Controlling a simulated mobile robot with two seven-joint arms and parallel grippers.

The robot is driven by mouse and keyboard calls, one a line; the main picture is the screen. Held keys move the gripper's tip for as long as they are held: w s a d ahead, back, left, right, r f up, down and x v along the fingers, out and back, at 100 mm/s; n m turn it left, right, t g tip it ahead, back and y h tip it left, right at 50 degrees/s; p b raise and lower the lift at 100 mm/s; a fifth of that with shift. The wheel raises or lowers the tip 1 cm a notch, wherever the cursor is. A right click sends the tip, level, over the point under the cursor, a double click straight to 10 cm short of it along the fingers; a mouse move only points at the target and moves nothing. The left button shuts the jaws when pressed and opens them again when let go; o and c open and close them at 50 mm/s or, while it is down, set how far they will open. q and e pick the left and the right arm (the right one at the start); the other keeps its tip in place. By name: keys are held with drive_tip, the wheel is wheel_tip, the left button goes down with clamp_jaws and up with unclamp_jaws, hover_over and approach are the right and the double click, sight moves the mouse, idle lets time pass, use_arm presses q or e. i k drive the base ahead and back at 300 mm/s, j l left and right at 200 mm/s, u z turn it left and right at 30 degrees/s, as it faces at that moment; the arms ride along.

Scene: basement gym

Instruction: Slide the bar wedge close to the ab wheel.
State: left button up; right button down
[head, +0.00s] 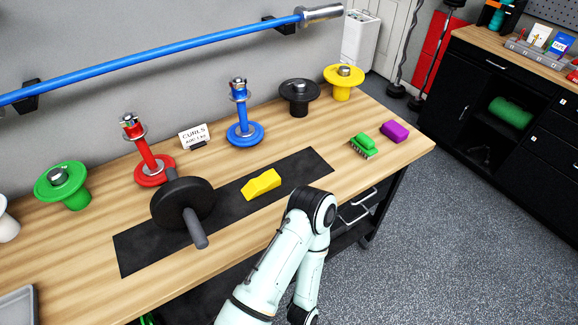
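The yellow bar wedge (262,184) lies on a black mat (305,165) on the wooden bench. It has a notched top. The ab wheel (175,203), a black wheel with a grey handle (196,230) pointing to the front, stands on the same mat to the left of the wedge. A strip of bare mat separates the two. One of my pale arms comes up from the bottom and bends in front of the bench, right of the wedge. Neither gripper shows in the head view.
On the bench (70,265), red (150,165) and blue (243,130) plate stands, a small sign (194,137), and green (68,187), black (299,98) and yellow (343,84) spools line the back. A green brush (363,144) and purple block (394,132) lie right.

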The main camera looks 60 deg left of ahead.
sight(270, 179)
drive_tip(key=u, duration=2.2)
drive_tip(key=l+u, duration=0.15)
